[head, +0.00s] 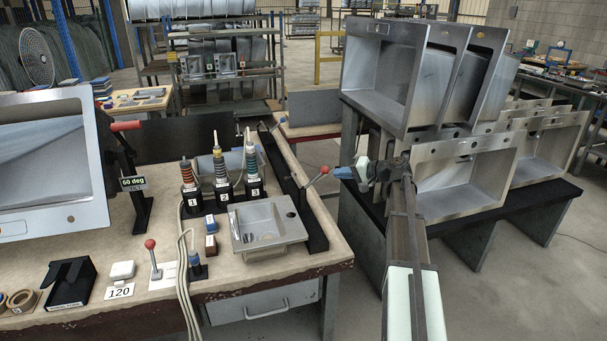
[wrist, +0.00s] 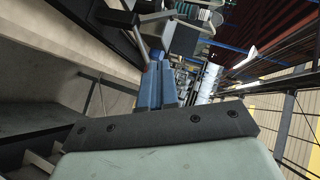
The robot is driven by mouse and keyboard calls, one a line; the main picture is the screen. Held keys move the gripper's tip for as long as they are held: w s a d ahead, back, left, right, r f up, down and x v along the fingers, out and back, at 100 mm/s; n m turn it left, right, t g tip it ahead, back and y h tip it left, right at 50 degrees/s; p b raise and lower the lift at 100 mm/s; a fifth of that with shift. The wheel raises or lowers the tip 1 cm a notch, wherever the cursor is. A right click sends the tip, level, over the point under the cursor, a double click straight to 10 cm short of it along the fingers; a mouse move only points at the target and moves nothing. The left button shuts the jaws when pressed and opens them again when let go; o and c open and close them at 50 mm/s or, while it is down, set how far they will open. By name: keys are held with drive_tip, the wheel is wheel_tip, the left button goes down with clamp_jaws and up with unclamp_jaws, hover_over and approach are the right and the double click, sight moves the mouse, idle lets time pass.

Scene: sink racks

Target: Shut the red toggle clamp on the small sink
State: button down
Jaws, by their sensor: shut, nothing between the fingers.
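The small sink (head: 268,228) is a grey metal basin lying on the workbench, with a dark upright bracket along its right side. A toggle clamp (head: 309,184) sits at that bracket. Its lever tilts up to the right and ends in a red ball (head: 325,170). My gripper (head: 340,172) has blue fingertips just right of the red ball. The fingers are shut and empty; whether they touch the ball I cannot tell. In the wrist view the blue fingers (wrist: 156,86) are together, and no red ball shows clearly there.
Several numbered tools (head: 222,180) stand behind the small sink. Another red-knobbed lever (head: 151,244) is at the left front. Large sinks (head: 380,75) are stacked on a dark table at right, close behind my arm.

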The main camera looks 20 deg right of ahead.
drive_tip(key=w+a+f, duration=0.2)
drive_tip(key=w+a, duration=0.6)
drive_tip(key=a, duration=0.3)
drive_tip(key=shift+f, duration=0.2)
